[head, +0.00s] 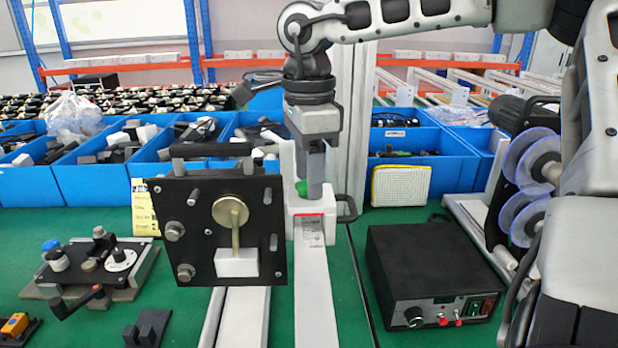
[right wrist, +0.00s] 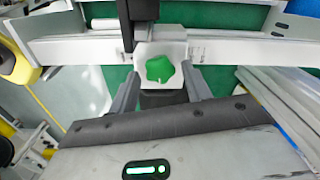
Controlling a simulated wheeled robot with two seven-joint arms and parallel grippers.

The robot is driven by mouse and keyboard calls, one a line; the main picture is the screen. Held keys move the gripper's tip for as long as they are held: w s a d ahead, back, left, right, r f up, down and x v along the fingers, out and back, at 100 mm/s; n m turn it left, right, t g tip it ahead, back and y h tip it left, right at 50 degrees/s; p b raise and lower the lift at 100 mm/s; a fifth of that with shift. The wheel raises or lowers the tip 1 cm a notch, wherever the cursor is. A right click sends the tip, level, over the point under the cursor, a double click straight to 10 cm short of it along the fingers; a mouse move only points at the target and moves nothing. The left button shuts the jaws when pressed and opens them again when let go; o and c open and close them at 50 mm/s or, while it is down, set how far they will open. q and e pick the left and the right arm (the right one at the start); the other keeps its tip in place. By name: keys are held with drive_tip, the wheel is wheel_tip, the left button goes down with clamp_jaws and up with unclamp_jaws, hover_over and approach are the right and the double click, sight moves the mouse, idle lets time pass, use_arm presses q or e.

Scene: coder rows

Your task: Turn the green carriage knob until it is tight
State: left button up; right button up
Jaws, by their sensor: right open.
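The green carriage knob (head: 301,188) sits on top of a white carriage block (head: 311,207) on a white rail. It is partly hidden by my right gripper (head: 314,188), which comes down over it from above. In the right wrist view the lobed green knob (right wrist: 159,69) lies between the two spread fingers of my right gripper (right wrist: 161,78), one on each side. The right gripper is open, with some space visible between fingers and knob. I cannot tell whether a finger touches it. My left gripper is not in view.
A black upright plate (head: 217,229) with a brass-coloured lever stands just left of the carriage. A black control box (head: 433,272) is at the right. A fixture (head: 91,267) with small knobs sits at the left. Blue bins (head: 93,181) line the back. Some green tabletop is clear.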

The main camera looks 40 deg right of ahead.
drive_tip(key=shift+r+p, duration=1.75)
drive_tip(key=shift+r, duration=0.65)
